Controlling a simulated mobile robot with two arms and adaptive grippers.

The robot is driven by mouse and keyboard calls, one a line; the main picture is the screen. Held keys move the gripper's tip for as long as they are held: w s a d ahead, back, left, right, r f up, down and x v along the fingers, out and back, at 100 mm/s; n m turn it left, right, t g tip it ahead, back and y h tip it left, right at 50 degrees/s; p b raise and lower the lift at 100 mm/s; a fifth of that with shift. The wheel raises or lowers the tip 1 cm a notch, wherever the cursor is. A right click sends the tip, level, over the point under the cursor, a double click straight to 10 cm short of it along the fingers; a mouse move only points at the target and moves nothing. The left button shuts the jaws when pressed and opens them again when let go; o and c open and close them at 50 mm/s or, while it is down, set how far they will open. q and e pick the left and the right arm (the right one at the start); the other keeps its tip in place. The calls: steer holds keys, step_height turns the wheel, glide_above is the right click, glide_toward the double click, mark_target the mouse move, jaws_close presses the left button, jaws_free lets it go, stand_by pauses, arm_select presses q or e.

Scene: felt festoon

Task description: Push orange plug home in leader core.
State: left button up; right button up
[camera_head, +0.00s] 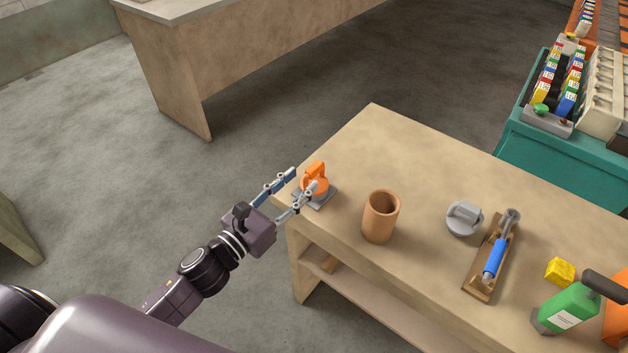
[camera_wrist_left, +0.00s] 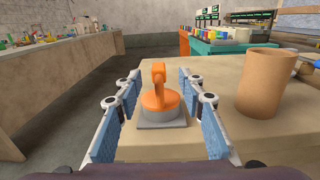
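The orange plug (camera_head: 314,180) has a round body and an upright handle. It stands on a small grey base plate at the table's left corner. In the left wrist view the plug (camera_wrist_left: 159,95) is centred between my left fingers, with a gap on each side. My left gripper (camera_head: 297,180) is open around it, fingers spread. The leader core is probably the brown cardboard tube (camera_head: 380,217), upright and open at the top, right of the plug; it also shows in the left wrist view (camera_wrist_left: 265,84). My right gripper is in neither view.
A grey plug-like piece (camera_head: 464,218), a blue-handled roller (camera_head: 496,258) on a wooden board, a yellow block (camera_head: 560,271) and a green bottle (camera_head: 567,309) stand farther right on the table (camera_head: 425,160). A teal cabinet (camera_head: 560,155) stands behind. The table's back middle is clear.

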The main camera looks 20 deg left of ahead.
mark_target(308, 175)
arm_select(q)
steer(key=x, duration=0.2)
steer(key=p+x, duration=0.1)
steer(key=x, duration=0.3)
steer(key=shift+w+f, duration=0.3)
steer(key=shift+f, duration=0.05)
steer(key=shift+c, duration=0.3)
steer(key=shift+r, duration=0.1)
jaws_close()
